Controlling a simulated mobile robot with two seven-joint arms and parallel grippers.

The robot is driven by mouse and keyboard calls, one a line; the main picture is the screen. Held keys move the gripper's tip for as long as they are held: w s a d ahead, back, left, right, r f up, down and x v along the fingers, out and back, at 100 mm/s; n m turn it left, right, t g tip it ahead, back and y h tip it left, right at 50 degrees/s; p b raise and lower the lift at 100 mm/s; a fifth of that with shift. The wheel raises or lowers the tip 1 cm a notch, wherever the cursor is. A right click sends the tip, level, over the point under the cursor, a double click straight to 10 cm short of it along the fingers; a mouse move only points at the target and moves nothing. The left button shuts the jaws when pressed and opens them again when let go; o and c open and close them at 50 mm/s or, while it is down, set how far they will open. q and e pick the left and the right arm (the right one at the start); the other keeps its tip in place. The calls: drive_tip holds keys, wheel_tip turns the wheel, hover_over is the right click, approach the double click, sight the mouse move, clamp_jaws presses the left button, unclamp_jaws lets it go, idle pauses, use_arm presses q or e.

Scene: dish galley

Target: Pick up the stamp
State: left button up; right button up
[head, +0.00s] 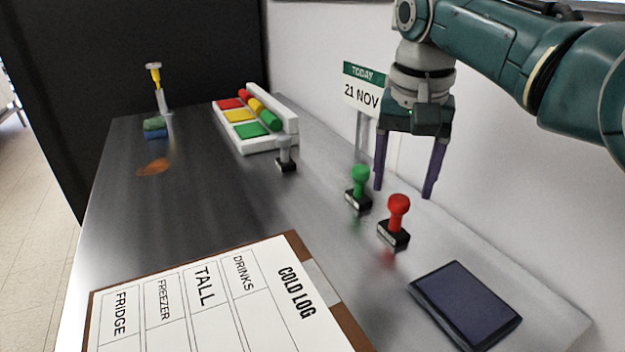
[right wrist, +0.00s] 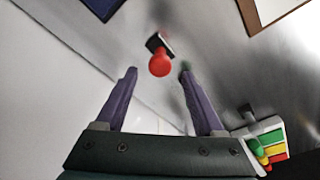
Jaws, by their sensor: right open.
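A red stamp (head: 398,207) with a black base stands upright on the steel counter, and a green stamp (head: 360,178) stands just left of it. A third stamp with a grey handle (head: 284,152) stands farther back by the coloured rack. My right gripper (head: 403,192) is open and empty, fingers pointing down, above and behind the red and green stamps near the wall. In the right wrist view the red stamp (right wrist: 160,65) shows between and beyond the open fingertips (right wrist: 158,72); I see no contact. My left gripper is not in view.
A dark ink pad (head: 465,305) lies at the front right. A clipboard log (head: 215,300) lies at the front. A white rack (head: 270,143), a date sign (head: 363,88) and the wall line the back. The left-middle counter is mostly clear, with an orange stain (head: 154,167).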

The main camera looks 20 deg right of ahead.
sight(401, 198)
drive_tip(key=f, duration=0.2)
drive_tip(key=f+b, duration=0.1)
drive_tip(key=f, duration=0.1)
drive_tip(key=shift+w+d+f, duration=0.1)
drive_tip(key=shift+w+d, duration=0.05)
drive_tip(key=shift+d, duration=0.05)
clamp_jaws()
idle(0.3)
